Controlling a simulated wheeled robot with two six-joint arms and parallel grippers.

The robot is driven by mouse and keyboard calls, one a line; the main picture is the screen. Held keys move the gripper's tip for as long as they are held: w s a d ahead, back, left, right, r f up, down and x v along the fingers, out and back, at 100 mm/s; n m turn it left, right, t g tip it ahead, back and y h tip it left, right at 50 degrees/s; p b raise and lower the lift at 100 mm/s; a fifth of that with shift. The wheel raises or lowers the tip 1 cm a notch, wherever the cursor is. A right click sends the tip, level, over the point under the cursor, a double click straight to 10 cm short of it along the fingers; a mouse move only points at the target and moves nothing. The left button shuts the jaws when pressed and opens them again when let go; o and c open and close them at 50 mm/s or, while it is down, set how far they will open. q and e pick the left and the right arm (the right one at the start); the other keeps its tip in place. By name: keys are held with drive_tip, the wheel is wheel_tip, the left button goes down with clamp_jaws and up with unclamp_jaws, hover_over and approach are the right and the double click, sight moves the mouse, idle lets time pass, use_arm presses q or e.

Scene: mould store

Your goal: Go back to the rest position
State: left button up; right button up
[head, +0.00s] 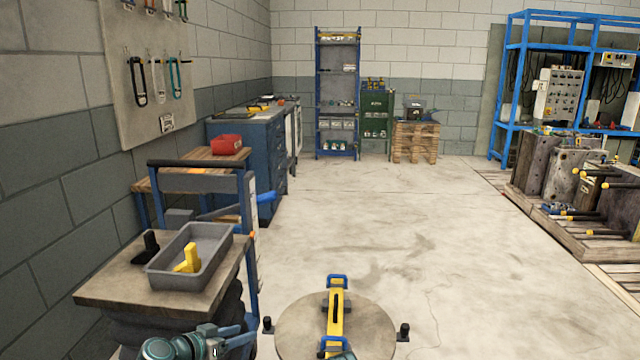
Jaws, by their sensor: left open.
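My left gripper (230,339) is at the bottom edge, left of centre, below the small worktop. It is open, with nothing seen between its fingers, and the picture edge cuts off part of my arm. A grey tray (215,275) lies on the worktop (120,292) above and left of the gripper. A yellow piece (188,260) stands in the tray, and a black piece (151,245) stands beside it on the worktop. The gripper appears apart from them.
A round plate (375,325) with black knobs carries a yellow bar (335,308) with blue ends at the bottom centre. A trolley (200,180) and blue cabinet (232,135) line the left wall. Heavy moulds (570,165) stand right. The middle floor is clear.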

use_arm(q)
drive_tip(key=s+d+f+m+g+y, duration=0.1)
drive_tip(key=s+d+f+g, duration=0.3)
drive_tip(key=d+f, duration=0.15)
drive_tip(key=s+d+f+g+y, duration=0.1)
drive_tip(key=s+d+f+g, duration=0.25)
drive_tip(key=d, duration=0.35)
drive_tip(key=s+d+f+n+g+y, duration=0.1)
drive_tip(key=s+f+n+g+y, duration=0.2)
drive_tip(key=s+y, duration=0.6)
wheel_tip(320, 180, up, 33)
drive_tip(key=s+m+h+p, duration=0.1)
drive_tip(key=h+p, duration=0.1)
drive_tip(key=p, duration=3.1)
drive_tip(key=shift+s, duration=0.3)
